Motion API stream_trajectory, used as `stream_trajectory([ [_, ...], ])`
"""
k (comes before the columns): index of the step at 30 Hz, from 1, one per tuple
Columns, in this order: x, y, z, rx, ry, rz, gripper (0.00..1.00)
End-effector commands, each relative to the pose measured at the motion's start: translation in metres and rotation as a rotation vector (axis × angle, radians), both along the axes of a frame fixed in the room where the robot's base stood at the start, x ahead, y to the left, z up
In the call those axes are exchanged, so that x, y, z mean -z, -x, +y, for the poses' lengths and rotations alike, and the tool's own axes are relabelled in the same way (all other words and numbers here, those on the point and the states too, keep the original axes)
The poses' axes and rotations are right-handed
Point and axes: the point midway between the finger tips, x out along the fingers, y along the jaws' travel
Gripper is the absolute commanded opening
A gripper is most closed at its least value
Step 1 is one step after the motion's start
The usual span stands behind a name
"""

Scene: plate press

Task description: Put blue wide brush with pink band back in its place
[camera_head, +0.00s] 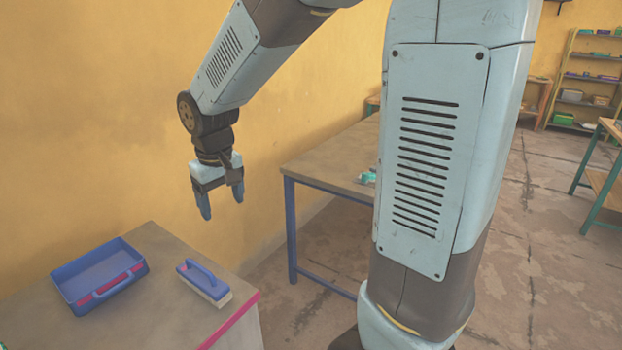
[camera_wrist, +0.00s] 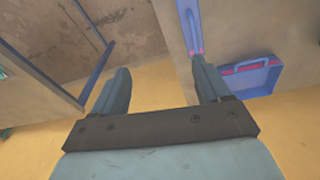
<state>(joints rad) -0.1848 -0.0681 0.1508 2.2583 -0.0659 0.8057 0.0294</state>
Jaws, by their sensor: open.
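The blue wide brush (camera_head: 203,279) lies on the near table, with a long raised handle, a pale underside and a little pink at its far end. In the wrist view the brush (camera_wrist: 190,28) shows above the right finger, partly cut off by the top edge. A blue tray (camera_head: 95,270) with a pink band and a handle on its front sits to its left; nothing shows inside it. The tray also shows in the wrist view (camera_wrist: 262,74). My gripper (camera_head: 222,207) is open and empty, pointing down in the air above and beyond the brush, touching nothing.
The near table (camera_head: 150,318) has a pink front edge and bare surface around brush and tray. A second table (camera_head: 325,160) with blue legs stands behind, a small teal object (camera_head: 367,178) on it. A yellow wall (camera_head: 80,120) runs close behind. Shelves (camera_head: 590,85) stand far right.

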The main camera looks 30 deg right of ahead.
Motion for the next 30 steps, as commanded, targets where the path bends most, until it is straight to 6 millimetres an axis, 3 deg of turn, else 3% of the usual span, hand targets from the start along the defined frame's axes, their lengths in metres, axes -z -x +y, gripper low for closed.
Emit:
stream_trajectory([
  [6,-0.044,0.038,-0.044,0.092,-0.021,-0.090,0.76],
  [15,-0.083,0.098,-0.093,0.211,-0.060,-0.207,0.76],
  [24,-0.100,0.156,-0.124,0.306,-0.104,-0.306,0.76],
  [30,-0.101,0.171,-0.131,0.330,-0.116,-0.331,0.76],
])
